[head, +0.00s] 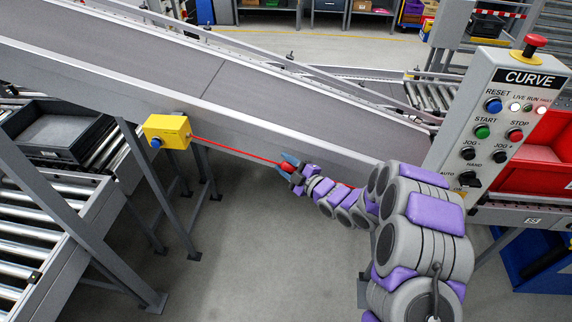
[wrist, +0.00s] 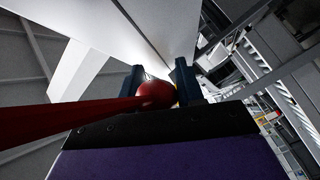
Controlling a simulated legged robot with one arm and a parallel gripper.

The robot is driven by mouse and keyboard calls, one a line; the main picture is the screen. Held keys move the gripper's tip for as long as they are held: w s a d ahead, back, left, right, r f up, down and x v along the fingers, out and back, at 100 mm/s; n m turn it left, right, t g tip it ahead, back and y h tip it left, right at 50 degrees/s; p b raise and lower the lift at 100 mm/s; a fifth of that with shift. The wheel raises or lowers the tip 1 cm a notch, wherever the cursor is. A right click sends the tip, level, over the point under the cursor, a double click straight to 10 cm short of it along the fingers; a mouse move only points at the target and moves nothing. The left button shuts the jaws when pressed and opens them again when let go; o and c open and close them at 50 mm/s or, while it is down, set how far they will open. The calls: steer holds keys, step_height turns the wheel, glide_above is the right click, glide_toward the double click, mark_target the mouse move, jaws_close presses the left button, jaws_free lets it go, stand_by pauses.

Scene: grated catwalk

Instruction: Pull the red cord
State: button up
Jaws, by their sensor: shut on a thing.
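The red cord (head: 240,152) runs from a yellow switch box (head: 167,131) with a blue button, along the side of the sloping conveyor, to my gripper. It looks taut and nearly straight on that stretch. A further bit of red shows just past my gripper, partly hidden by my arm. My gripper (head: 288,166) is shut on the cord. In the wrist view, the two dark fingers (wrist: 158,88) stand either side of a red ball (wrist: 156,95) on the cord, and the thick red cord (wrist: 70,120) leads off to the left.
The sloping conveyor (head: 215,75) crosses above and behind my gripper. A grey control panel (head: 490,120) labelled CURVE, with a red mushroom button, stands at right beside red bins (head: 540,155). Roller conveyors (head: 45,235) and a dark tray (head: 65,130) are at left. The floor below is clear.

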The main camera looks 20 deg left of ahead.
steer(key=shift+s+d+f+b, duration=0.15)
steer(key=shift+s+b, duration=0.15)
steer(key=shift+s, duration=0.5)
steer(key=shift+s+d+r+b, duration=0.15)
steer(key=shift+s+b, duration=0.1)
steer(key=shift+s, duration=0.55)
steer(key=shift+s+d+f+b, duration=0.15)
steer(key=shift+s+b, duration=0.15)
steer(key=shift+s, duration=0.5)
steer(key=o, duration=1.1)
steer(key=shift+s+d, duration=0.1)
steer(key=p+v, duration=0.1)
steer(key=v, duration=1.6)
steer(key=shift+d+p, duration=0.15)
steer(key=shift+p, duration=0.2)
